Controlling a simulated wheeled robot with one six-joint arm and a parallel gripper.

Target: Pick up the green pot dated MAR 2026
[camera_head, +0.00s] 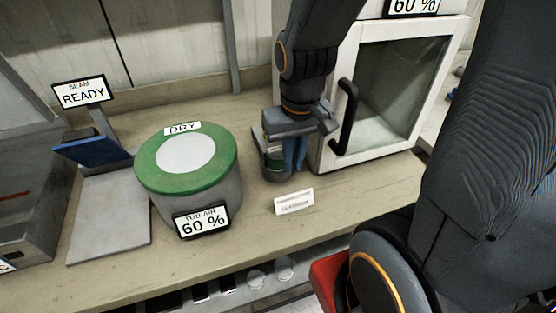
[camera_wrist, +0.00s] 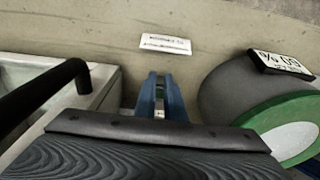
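A small grey pot with a green band (camera_head: 273,163) stands on the bench, left of the white cabinet. No date on it can be read. My gripper (camera_head: 292,168) points down right beside this pot, its blue fingers low over the bench and partly overlapping the pot in the head view. In the wrist view the blue fingers (camera_wrist: 160,92) show close together with a narrow gap. The pot cannot be made out in that view, so I cannot tell whether the fingers hold it.
A green-lidded "DRY" tub (camera_head: 150,172) reading 60 % stands to the left. A grey plate (camera_head: 110,220) with a "READY" sign (camera_head: 82,93) lies beyond it. The white cabinet (camera_head: 325,150) with a black handle (camera_head: 347,115) is close on the right. A small label card (camera_head: 294,201) stands in front.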

